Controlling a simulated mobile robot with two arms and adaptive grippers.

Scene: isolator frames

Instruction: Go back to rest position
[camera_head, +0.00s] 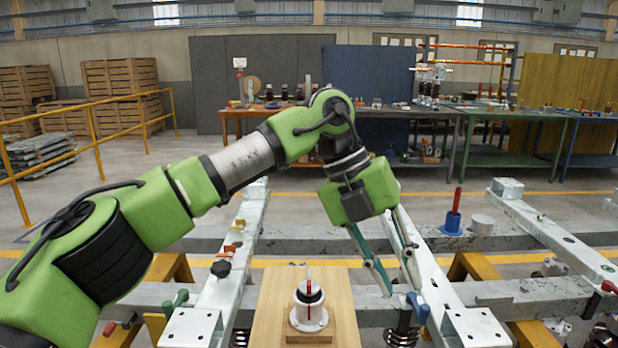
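My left arm comes in from the left and bends down right of centre. My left gripper (401,287) points down with its two teal fingers apart, and nothing shows between them. Its fingertips are over the right-hand light metal beam of the frame, close to a small blue part (417,307); I cannot tell if they touch it. My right gripper is not in view. A white round isolator (309,313) with a black top and a red upright piece stands on a wooden board (268,312), left of the gripper and apart from it.
Grey metal frame beams (518,290) cross the front. A blue holder (452,222) with a red handle and a white cylinder (482,224) stand on the rear beam. Workbenches (505,113) line the back. A yellow railing (96,139) and wooden crates (122,79) are at left.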

